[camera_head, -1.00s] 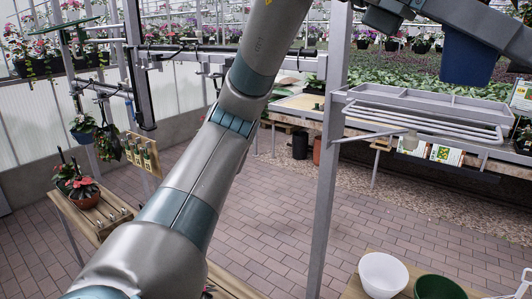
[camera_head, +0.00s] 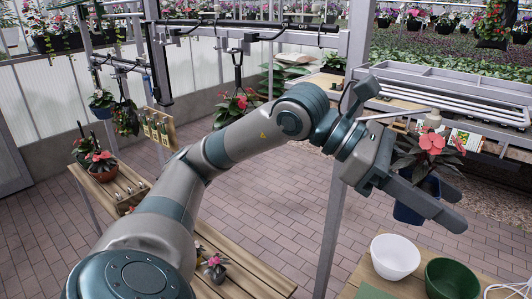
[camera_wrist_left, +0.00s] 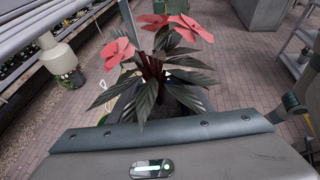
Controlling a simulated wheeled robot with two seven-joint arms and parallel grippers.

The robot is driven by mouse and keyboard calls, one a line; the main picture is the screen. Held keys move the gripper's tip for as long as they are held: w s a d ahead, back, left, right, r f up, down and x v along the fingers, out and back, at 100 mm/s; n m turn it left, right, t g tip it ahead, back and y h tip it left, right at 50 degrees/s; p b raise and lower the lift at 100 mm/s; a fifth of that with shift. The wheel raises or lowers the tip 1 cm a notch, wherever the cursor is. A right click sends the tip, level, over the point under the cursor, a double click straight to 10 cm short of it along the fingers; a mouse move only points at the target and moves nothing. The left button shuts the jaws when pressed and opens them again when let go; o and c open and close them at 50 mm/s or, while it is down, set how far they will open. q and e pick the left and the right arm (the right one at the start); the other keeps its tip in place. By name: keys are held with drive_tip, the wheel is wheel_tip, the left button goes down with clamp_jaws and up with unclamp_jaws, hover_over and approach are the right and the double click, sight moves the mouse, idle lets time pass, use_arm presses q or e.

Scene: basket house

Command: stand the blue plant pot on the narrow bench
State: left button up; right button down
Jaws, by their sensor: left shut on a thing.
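My left gripper (camera_head: 455,207) is shut on the blue plant pot (camera_head: 408,212) at the right of the head view. The pot hangs in the air, roughly upright, with a plant of red flowers and dark leaves (camera_head: 430,148) in it. The plant (camera_wrist_left: 160,75) fills the middle of the left wrist view, above the gripper body. A slatted wooden bench (camera_head: 255,280) shows at the bottom middle, behind my left arm. Slatted wood (camera_head: 130,180) also shows at the left; my arm hides whether both are one bench. My right gripper is not in view.
A small potted plant (camera_head: 215,268) stands on the bottom-middle slats. A white bowl-like pot (camera_head: 395,257) and a green one (camera_head: 445,278) stand on a table at the lower right. A grey post (camera_head: 330,225) rises mid-view.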

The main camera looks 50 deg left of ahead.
use_arm(q)
drive_tip(key=w+a+f+n+t, duration=0.1)
drive_tip(key=w+a+f, duration=0.1)
drive_tip(key=f, duration=1.1)
drive_tip(key=w+a+f+t, duration=0.1)
drive_tip(key=w+a+f, duration=0.1)
drive_tip(key=f, duration=1.1)
drive_tip(key=shift+f+n+y, duration=0.15)
drive_tip(key=shift+n+y, duration=0.25)
drive_tip(key=shift+a, duration=0.15)
wheel_tip(320, 180, down, 9)
drive_tip(key=b, duration=0.8)
drive_tip(key=shift+s+a+b, duration=0.25)
drive_tip(key=shift+a+b, duration=0.05)
drive_tip(key=shift+b, duration=0.1)
